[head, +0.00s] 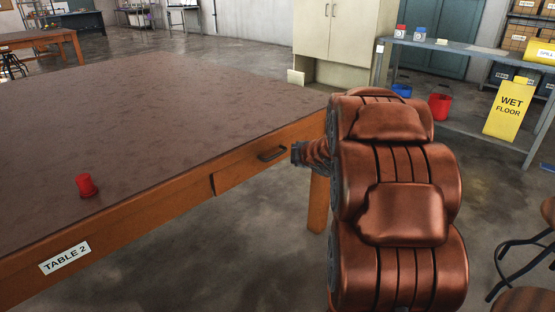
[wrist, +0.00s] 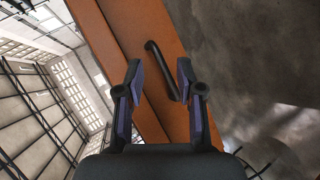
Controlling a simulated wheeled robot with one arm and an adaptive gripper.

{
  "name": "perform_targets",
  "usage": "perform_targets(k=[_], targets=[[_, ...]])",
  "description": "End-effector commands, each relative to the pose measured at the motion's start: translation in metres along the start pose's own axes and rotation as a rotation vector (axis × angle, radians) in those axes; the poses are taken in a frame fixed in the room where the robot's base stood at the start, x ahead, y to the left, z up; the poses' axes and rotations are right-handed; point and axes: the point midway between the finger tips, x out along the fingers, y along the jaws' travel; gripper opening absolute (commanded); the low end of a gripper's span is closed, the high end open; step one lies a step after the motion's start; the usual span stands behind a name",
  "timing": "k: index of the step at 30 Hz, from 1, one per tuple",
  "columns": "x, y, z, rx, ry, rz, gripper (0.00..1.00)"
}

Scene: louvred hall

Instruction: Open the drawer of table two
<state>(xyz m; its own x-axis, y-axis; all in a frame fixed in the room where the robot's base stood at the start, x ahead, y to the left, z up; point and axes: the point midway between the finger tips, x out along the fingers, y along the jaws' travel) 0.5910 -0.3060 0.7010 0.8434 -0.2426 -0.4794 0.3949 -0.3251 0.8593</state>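Table two (head: 140,105) is a wide brown-topped table with orange wood sides and a white "TABLE 2" label (head: 65,258). Its drawer (head: 240,176) is in the side at the right and looks flush with the frame. The dark bar handle (head: 272,154) is on the drawer front; it also shows in the wrist view (wrist: 162,70). My gripper (wrist: 159,68) is open in the wrist view, with its fingers apart and the handle showing between and beyond them. Whether they touch it I cannot tell. In the head view my arm mostly hides the gripper.
A red cup-like object (head: 86,186) stands on the table top. A yellow wet floor sign (head: 508,108), a red bucket (head: 439,106) and a grey shelf (head: 470,125) are at the right. Stools (head: 525,299) stand at the lower right. Floor beside the drawer is clear.

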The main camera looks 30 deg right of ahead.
Motion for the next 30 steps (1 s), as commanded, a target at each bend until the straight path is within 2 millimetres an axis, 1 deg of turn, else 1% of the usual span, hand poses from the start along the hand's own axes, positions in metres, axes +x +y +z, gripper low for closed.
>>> perform_targets(k=[1,3,6,9,12,15,19,22,30], targets=[[0.009,-0.001,0.006,-0.046,0.046,0.026,0.37],[0.018,0.000,0.007,-0.120,0.127,0.062,0.37],[0.022,0.000,0.005,-0.215,0.244,0.118,0.37],[0.023,-0.005,0.004,-0.287,0.345,0.164,0.37],[0.018,-0.010,0.001,-0.336,0.425,0.201,0.37],[0.015,-0.015,0.000,-0.364,0.477,0.222,0.37],[0.015,-0.018,-0.003,-0.378,0.507,0.234,0.37],[0.020,-0.018,-0.007,-0.381,0.512,0.236,0.37],[0.050,-0.013,-0.025,-0.384,0.510,0.237,0.37]])
